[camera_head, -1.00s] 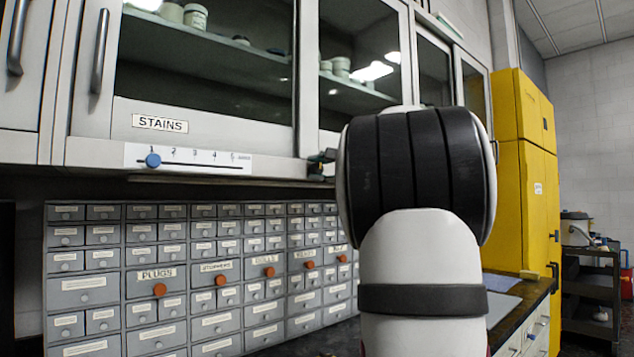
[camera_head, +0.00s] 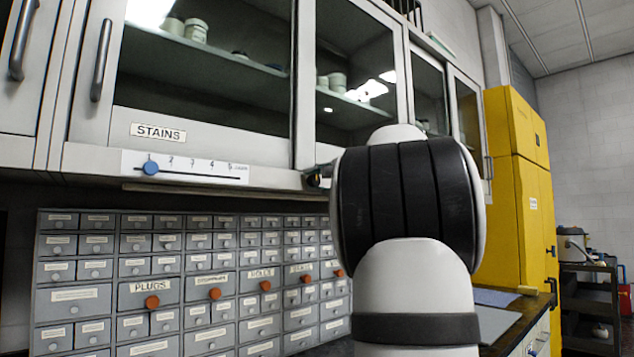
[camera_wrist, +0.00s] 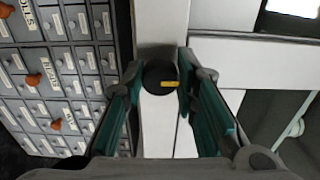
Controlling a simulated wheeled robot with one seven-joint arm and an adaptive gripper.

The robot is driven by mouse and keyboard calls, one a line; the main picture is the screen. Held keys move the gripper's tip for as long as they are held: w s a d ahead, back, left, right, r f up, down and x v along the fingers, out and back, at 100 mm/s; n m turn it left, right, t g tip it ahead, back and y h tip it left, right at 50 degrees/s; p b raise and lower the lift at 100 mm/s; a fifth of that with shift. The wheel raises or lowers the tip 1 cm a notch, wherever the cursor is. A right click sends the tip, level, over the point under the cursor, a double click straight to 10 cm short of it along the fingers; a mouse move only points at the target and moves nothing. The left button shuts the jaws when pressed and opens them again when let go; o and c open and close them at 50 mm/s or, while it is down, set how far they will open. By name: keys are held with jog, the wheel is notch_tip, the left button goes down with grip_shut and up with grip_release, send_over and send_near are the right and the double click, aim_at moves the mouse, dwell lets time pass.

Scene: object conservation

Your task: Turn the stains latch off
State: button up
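A round black knob (camera_wrist: 160,77) with a yellow mark is on the pale cabinet frame in the wrist view; it looks like the stains latch. The yellow mark lies roughly crosswise in that picture. My gripper (camera_wrist: 161,72) has its two green-lined fingers apart, one on each side of the knob. The fingertips are very close to its sides; I cannot tell whether they touch. In the head view, my gripper (camera_head: 319,178) is at the cabinet's lower rail, mostly hidden behind my arm. The STAINS label (camera_head: 158,132) is on the glass-doored cabinet to its left.
A blue slider knob (camera_head: 151,168) sits near 1 on a numbered strip. Below the cabinet stand grey drawers (camera_head: 75,298) with several orange knobs. A yellow cabinet (camera_head: 515,180) and a dark cart (camera_head: 590,300) are at the right.

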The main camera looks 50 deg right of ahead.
jog(key=o, duration=0.4)
jog(key=v, duration=1.2)
jog(key=shift+f, duration=0.1)
